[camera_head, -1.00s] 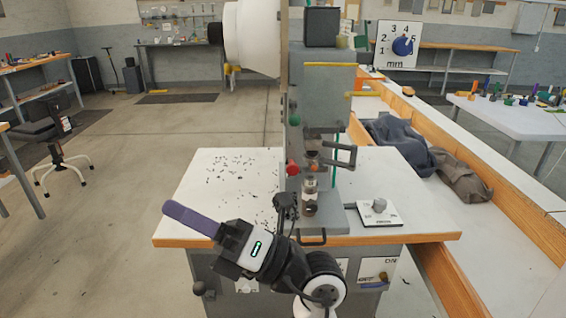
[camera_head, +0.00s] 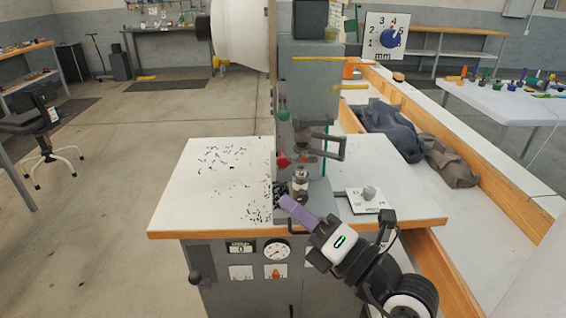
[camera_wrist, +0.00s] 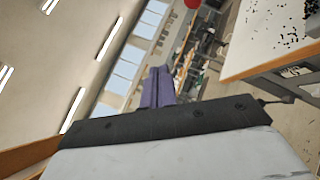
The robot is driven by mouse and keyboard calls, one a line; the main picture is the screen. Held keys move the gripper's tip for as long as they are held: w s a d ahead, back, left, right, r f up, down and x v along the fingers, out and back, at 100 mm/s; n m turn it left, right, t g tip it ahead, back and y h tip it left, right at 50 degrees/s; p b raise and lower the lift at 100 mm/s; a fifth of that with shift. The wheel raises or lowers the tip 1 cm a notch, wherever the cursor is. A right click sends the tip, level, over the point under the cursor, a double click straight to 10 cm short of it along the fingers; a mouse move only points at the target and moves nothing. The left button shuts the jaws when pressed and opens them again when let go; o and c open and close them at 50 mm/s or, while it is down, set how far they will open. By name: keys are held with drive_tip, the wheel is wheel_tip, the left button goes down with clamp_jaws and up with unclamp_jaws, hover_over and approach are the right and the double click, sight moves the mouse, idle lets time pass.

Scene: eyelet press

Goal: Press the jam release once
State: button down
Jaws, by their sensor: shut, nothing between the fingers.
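The grey eyelet press (camera_head: 310,75) stands at the middle of the bench. On its column are a green knob (camera_head: 283,115) and a red knob (camera_head: 283,160). An orange knob (camera_head: 276,273) sits on the front panel below the bench top. I cannot read which control is the jam release. My gripper (camera_head: 284,202) is shut and empty. Its purple fingers point up and left, overlapping the press base in the head view, below the red knob. In the wrist view the closed fingers (camera_wrist: 157,88) show, with a round red thing (camera_wrist: 193,3) at the top edge.
A dial gauge (camera_head: 275,250) and a black ball knob (camera_head: 194,279) are on the front panel. A small dial box (camera_head: 367,200) sits on the bench right of the press. Dark bits (camera_head: 225,158) litter the bench's left side. A handle (camera_head: 330,143) juts from the press.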

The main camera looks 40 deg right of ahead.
sight(279, 162)
drive_tip(key=shift+w, duration=0.15)
drive_tip(key=w+d, duration=0.4)
drive_tip(key=w, duration=0.3)
drive_tip(key=shift+w+d, duration=0.15)
drive_tip(key=shift+d, duration=0.1)
drive_tip(key=shift+w, duration=0.1)
idle(1.8)
drive_tip(key=shift+w+d, duration=0.25)
drive_tip(key=shift+w+d+p, duration=0.4)
drive_tip(key=shift+w, duration=0.25)
idle(1.0)
drive_tip(key=shift+s, duration=0.1)
drive_tip(key=shift+s+a, duration=0.65)
drive_tip(key=shift+s, duration=0.25)
drive_tip(key=shift+s, duration=0.1)
